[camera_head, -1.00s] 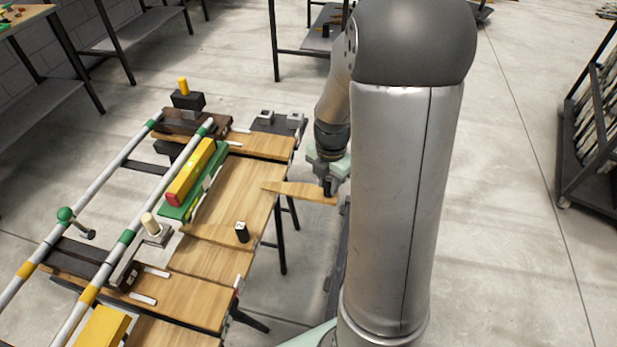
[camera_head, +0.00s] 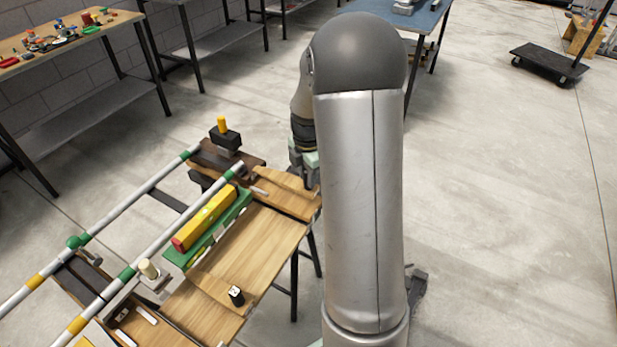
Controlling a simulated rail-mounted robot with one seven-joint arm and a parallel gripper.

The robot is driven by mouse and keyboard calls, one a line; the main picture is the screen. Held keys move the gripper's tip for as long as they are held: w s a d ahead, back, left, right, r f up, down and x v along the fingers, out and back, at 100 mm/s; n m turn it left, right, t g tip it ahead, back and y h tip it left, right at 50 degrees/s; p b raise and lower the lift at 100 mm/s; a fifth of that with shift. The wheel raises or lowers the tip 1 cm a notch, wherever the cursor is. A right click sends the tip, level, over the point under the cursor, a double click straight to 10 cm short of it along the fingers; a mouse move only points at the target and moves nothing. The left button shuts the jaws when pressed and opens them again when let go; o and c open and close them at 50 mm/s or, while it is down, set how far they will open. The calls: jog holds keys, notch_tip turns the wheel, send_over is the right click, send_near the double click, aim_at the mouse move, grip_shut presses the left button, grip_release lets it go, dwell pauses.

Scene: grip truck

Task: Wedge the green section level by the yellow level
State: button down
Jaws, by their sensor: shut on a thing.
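The yellow level (camera_head: 205,218), with a red end, lies along a green bar (camera_head: 238,208) beside the near rail. Both slant up to the right. The near rail (camera_head: 190,215) and the far rail (camera_head: 130,202) carry green and yellow bands. My gripper (camera_head: 306,184) is at the far right end of the wooden boards, partly hidden by my arm. It is shut on a pale wooden wedge (camera_head: 278,178), which reaches left over the far board (camera_head: 285,202). I cannot tell whether the wedge touches the board.
A black block with a yellow peg (camera_head: 222,125) stands at the rails' far end. A small black block (camera_head: 236,295) sits on the boards. Open floor (camera_head: 480,200) lies to the right.

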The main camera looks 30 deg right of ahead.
aim_at(258, 170)
jog(key=shift+s+f+b, duration=0.1)
jog(key=shift+f+b, duration=1.75)
jog(key=shift+f, duration=0.9)
jog(key=shift+w+a+p, duration=0.4)
jog(key=shift+w+a, duration=1)
jog(key=shift+w, duration=1)
jog(key=shift+w+a+p, duration=0.45)
jog(key=shift+w+a, duration=0.9)
jog(key=shift+w, duration=1)
jog(key=shift+w+a+p, duration=0.4)
jog(key=shift+w+a, duration=1)
jog(key=shift+w, duration=1)
jog(key=shift+w, duration=0.1)
jog(key=c, duration=1.1)
grip_release()
jog(key=shift+a, duration=0.1)
